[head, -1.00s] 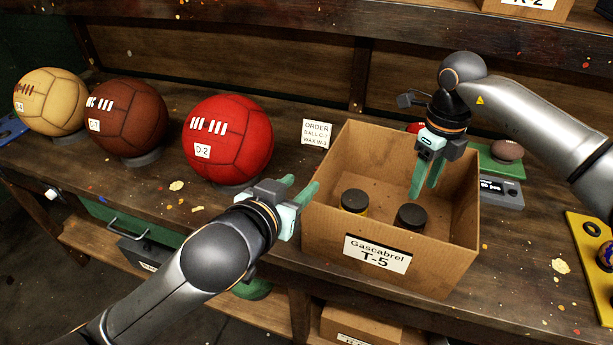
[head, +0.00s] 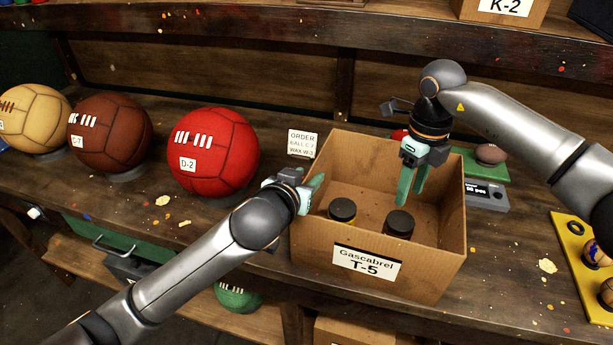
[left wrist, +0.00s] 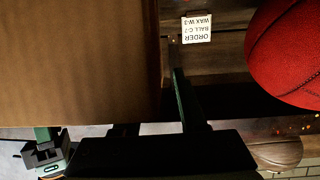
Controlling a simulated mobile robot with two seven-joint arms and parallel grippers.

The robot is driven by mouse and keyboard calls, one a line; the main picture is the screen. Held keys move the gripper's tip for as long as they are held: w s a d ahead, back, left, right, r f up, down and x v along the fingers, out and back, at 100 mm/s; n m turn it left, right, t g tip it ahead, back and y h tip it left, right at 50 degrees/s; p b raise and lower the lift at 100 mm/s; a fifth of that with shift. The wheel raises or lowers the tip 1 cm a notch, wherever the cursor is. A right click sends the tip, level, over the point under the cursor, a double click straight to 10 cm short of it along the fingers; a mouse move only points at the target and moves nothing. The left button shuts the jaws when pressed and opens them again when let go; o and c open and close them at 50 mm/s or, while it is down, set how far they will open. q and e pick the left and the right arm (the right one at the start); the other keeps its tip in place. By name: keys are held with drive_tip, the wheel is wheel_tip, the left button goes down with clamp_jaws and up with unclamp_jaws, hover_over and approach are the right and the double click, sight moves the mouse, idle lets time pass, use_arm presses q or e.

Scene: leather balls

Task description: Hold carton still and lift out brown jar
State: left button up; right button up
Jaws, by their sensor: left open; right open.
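The open cardboard carton (head: 440,262), labelled Gascabrel T-5, stands on the bench. Inside are two jars with black lids. The left jar (head: 342,210) shows a strip of yellow body. The right jar's (head: 398,223) body is mostly hidden by the front wall, so its colour is unclear. My left gripper (head: 312,190) is open at the carton's left wall. In the left wrist view the carton wall (left wrist: 75,60) fills the left, with one green finger beside it; I cannot tell whether they touch. My right gripper (head: 411,198) is open and empty, fingers pointing down above the right jar.
A red ball (head: 222,160), a brown ball (head: 112,140) and a tan ball (head: 38,125) stand left of the carton. An order card (head: 302,143) stands behind its left corner. A green-topped scale (head: 488,185) and a yellow tray (head: 572,262) lie to the right.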

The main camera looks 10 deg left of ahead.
use_arm(q)
drive_tip(key=shift+c, duration=0.3)
clamp_jaws()
idle(1.6)
